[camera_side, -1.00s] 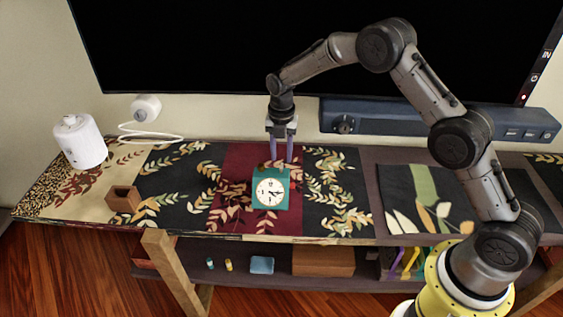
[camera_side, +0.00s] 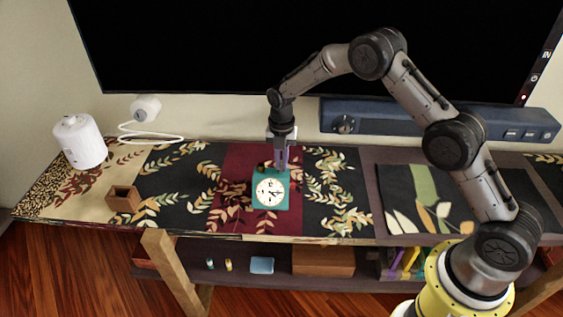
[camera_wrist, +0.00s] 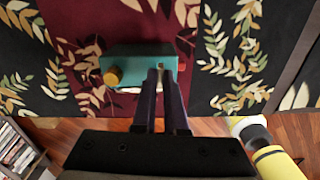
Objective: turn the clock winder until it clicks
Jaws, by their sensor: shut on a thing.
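The clock (camera_side: 257,201) is a small teal box with a white round face (camera_side: 270,192), standing on the dark red part of the cloth. In the wrist view I see the top of the clock (camera_wrist: 138,62) from above. An orange-yellow knob (camera_wrist: 113,75) sits at its left end, clear of my fingers; it looks dark in the side view (camera_side: 262,167). My gripper (camera_side: 282,167) points down at the right part of the clock's top. In the wrist view my gripper (camera_wrist: 161,74) is shut on a small part there, likely the winder, which the fingers hide.
A small brown open box (camera_side: 123,199) and a white canister (camera_side: 80,143) stand on the left. A white device with a cable (camera_side: 146,107) is behind. A dark blue bar (camera_side: 400,120) lies at the back right, below a large black screen (camera_side: 250,50). Cloth around the clock is clear.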

